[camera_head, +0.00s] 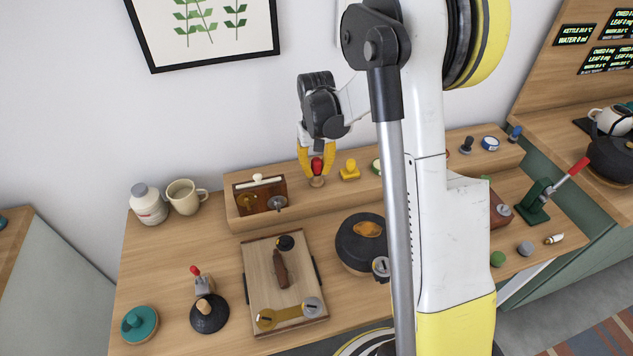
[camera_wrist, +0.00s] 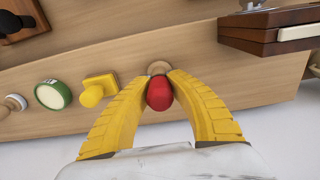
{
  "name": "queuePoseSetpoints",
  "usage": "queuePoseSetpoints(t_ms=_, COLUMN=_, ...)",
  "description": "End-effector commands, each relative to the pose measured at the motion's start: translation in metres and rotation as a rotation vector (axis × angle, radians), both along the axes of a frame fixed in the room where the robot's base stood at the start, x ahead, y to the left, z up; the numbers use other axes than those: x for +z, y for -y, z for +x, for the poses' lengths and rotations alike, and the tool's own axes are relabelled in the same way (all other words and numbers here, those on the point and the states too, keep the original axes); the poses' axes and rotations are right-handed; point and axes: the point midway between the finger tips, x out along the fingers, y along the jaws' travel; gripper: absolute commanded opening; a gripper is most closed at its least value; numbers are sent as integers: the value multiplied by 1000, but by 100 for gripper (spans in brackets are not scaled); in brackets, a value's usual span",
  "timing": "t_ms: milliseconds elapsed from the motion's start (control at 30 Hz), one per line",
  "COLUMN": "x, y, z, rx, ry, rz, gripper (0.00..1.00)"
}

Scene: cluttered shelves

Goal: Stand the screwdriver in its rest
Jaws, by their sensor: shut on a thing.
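The screwdriver shows as a red handle (camera_head: 317,165) between the yellow fingers of my gripper (camera_head: 317,172). Its red end also shows in the wrist view (camera_wrist: 159,94), where my gripper (camera_wrist: 160,88) is shut on it. The handle looks roughly upright over the raised wooden shelf. A small round wooden piece (camera_head: 317,182), which looks like the rest, is directly below the handle. It also shows just beyond the fingertips in the wrist view (camera_wrist: 158,67). The shaft is hidden, so I cannot tell how far it sits in the rest.
A yellow stamp-like piece (camera_head: 349,170) stands close to the right on the shelf (camera_head: 240,215). A dark wooden box (camera_head: 260,197) stands to the left. A tray (camera_head: 257,262), a black round container (camera_head: 355,262) and a mug (camera_head: 183,197) are on the counter. My arm hides part of the shelf.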

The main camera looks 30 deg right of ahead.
Motion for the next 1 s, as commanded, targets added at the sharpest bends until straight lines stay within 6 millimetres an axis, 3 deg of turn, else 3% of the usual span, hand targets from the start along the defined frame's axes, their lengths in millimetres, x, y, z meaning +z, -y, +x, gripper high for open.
queuePoseSetpoints(t_ms=300, x=-2, y=0, z=0, rx=0, ry=0, rz=0, gripper=0)
queuePoseSetpoints(t_ms=333, x=-2, y=0, z=0, rx=0, ry=0, rz=0, gripper=28)
queuePoseSetpoints(t_ms=400, x=-2, y=0, z=0, rx=0, ry=0, rz=0, gripper=43)
queuePoseSetpoints(t_ms=767, x=3, y=0, z=0, rx=0, ry=0, rz=0, gripper=43)
queuePoseSetpoints(t_ms=1000, x=47, y=0, z=0, rx=0, ry=0, rz=0, gripper=43)
